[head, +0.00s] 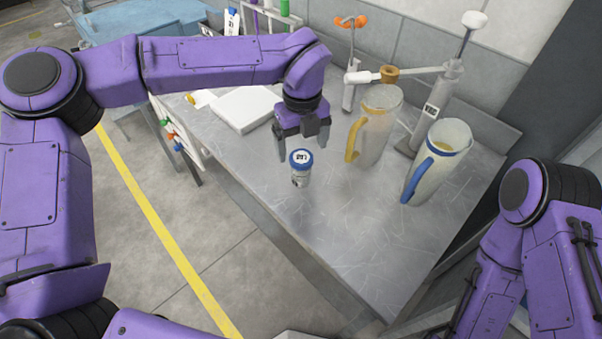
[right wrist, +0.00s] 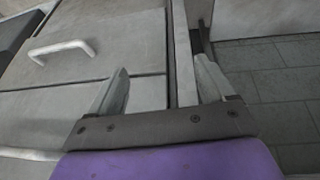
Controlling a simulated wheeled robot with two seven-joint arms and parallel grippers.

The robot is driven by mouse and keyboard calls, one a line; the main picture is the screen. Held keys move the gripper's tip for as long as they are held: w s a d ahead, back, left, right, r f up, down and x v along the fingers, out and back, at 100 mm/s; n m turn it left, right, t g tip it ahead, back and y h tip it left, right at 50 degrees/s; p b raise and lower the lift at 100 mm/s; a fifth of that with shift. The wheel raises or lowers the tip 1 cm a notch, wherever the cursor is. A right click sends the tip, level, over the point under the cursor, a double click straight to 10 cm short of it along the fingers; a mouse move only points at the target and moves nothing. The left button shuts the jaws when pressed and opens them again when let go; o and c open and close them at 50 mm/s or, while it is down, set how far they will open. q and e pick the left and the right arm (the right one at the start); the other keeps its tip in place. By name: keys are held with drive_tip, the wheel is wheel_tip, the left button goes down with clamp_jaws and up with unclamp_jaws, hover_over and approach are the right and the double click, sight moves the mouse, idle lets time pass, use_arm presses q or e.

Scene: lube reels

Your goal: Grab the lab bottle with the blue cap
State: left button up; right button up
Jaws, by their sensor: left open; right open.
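The lab bottle (head: 300,176) stands upright on the metal table near its left edge in the head view. It has a blue cap (head: 301,157) with a dark printed mark and a pale labelled body. My left gripper (head: 303,151) is open, pointing down just behind and above the bottle. One finger shows to the left of the cap; the other is near the cap's right side. I cannot tell whether either touches it. My right gripper (right wrist: 165,90) is open and empty in the right wrist view, in front of grey drawers.
On the metal table (head: 340,235), a jug with a yellow handle (head: 376,125) and one with a blue handle (head: 440,160) stand right of the bottle. A pump dispenser (head: 440,100) is behind them. A white flat item (head: 245,108) lies behind left. The table's front is clear.

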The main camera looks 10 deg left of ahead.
sight(303, 159)
use_arm(q)
wheel_tip(303, 159, down, 7)
drive_tip(key=p, duration=0.3)
drive_tip(key=shift+s+d+f, duration=0.1)
drive_tip(key=shift+f, duration=0.25)
drive_tip(key=c, duration=1.1)
